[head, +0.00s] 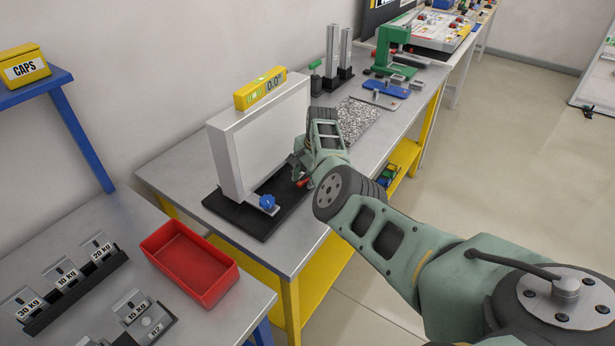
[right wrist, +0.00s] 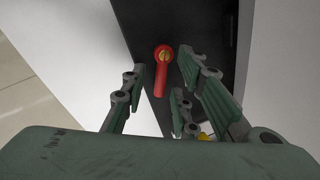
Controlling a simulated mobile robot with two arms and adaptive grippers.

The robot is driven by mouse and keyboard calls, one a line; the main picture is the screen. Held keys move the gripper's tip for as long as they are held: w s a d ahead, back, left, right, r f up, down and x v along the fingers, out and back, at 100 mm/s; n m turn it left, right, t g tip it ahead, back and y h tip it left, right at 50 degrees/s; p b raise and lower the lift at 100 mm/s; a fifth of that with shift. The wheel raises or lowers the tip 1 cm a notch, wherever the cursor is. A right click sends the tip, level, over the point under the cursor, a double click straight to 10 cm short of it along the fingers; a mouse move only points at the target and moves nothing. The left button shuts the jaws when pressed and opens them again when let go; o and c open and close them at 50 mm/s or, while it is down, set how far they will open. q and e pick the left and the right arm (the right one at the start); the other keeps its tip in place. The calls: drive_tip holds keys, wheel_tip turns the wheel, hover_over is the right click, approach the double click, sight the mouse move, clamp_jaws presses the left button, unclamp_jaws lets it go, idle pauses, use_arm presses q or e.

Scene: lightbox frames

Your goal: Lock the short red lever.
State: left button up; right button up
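The short red lever (right wrist: 161,78) shows in the right wrist view, with a yellow centre on its round hub, against a black surface. A bit of it shows in the head view (head: 304,183), at the right end of the lightbox frame's foot. The white lightbox frame (head: 268,130) stands upright on a black base (head: 240,219). My right gripper (head: 300,167) is at the frame's right end, close to the lever. In the right wrist view its fingers (right wrist: 168,88) are apart, with the lever between them in the picture; contact is not visible. My left gripper is not in view.
A blue knob (head: 267,202) sits at the frame's near left foot. A yellow level (head: 261,88) rests on top. A red bin (head: 190,263) and labelled weights (head: 68,279) are on the nearer table. A green press (head: 392,52) stands farther back.

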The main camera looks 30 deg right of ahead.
drive_tip(key=shift+c, duration=1.1)
drive_tip(key=c, duration=0.4)
clamp_jaws()
drive_tip(key=shift+w+d+f+n+b, duration=0.15)
drive_tip(key=shift+n+b, duration=0.15)
drive_tip(key=shift+b, duration=0.15)
drive_tip(key=n+b, duration=0.1)
drive_tip(key=n+y+b, duration=0.1)
drive_tip(key=b, duration=0.1)
drive_tip(key=shift+w+f+n, duration=0.1)
drive_tip(key=shift+w+n, duration=0.15)
drive_tip(key=shift+n, duration=0.15)
drive_tip(key=shift+r+n+b, duration=0.2)
drive_tip(key=shift+n+b, duration=0.2)
drive_tip(key=shift+b, duration=0.05)
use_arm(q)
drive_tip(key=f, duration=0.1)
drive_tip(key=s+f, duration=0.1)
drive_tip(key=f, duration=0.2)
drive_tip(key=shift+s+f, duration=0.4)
